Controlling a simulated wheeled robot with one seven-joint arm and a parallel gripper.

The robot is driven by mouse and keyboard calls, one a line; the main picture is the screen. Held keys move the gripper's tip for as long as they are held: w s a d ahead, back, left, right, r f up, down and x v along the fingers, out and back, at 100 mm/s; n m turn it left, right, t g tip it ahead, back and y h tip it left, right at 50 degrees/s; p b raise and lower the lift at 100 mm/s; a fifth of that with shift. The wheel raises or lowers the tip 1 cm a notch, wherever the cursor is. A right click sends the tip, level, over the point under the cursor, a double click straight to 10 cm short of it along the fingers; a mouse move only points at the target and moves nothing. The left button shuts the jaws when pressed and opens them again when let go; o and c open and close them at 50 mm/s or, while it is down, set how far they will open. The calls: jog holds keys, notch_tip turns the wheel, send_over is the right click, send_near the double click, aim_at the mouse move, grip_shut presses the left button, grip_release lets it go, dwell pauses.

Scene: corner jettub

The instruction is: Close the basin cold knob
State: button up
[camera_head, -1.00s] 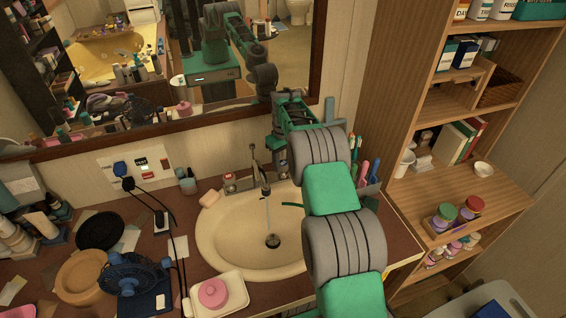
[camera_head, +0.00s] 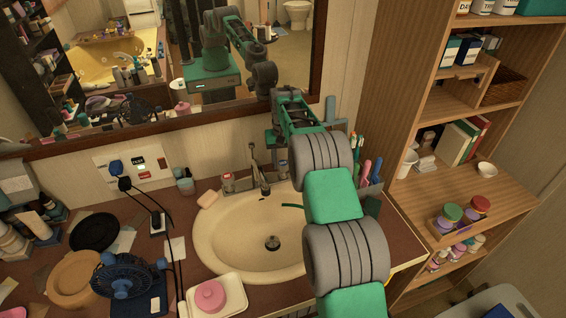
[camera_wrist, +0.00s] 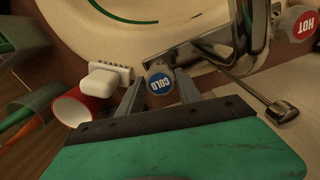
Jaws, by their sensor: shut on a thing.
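The cold knob (camera_wrist: 160,82), a grey cap with a blue COLD label, sits between the fingertips of my gripper (camera_wrist: 158,92) in the wrist view. The gripper is shut on it. In the head view my gripper (camera_head: 281,160) is at the right side of the tap, partly hidden by my arm. The chrome tap (camera_head: 260,180) stands behind the cream basin (camera_head: 225,243). The hot knob (camera_wrist: 303,22), with a red label, is apart from the gripper; it also shows in the head view (camera_head: 228,179). No water stream shows below the spout.
A red cup (camera_wrist: 78,107) and a white brush (camera_wrist: 103,80) are close beside the gripper. A soap bar (camera_head: 208,200) and a pink soap dish (camera_head: 210,296) lie by the basin. A blue fan (camera_head: 125,276) stands at left, and wooden shelves (camera_head: 480,185) stand at right.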

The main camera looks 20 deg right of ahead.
aim_at(283, 163)
jog(key=o, duration=1.4)
jog(key=shift+c, duration=0.2)
jog(key=shift+r, duration=0.1)
notch_tip(283, 163, up, 8)
jog(key=shift+f+b, duration=0.15)
jog(key=shift+b, duration=0.45)
jog(key=s+a+r+n+t, duration=0.15)
jog(key=s+a+r, duration=0.45)
jog(key=s+r, duration=0.6)
jog(key=s+a+f+t, duration=0.1)
jog(key=s+a+f, duration=0.1)
jog(key=s, duration=0.9)
jog(key=s+a+f+t, duration=0.1)
jog(key=s+f, duration=0.3)
jog(key=s, duration=0.7)
jog(key=shift+a+f+n, duration=0.35)
jog(key=shift+a+n, duration=0.1)
jog(key=shift+a, duration=0.2)
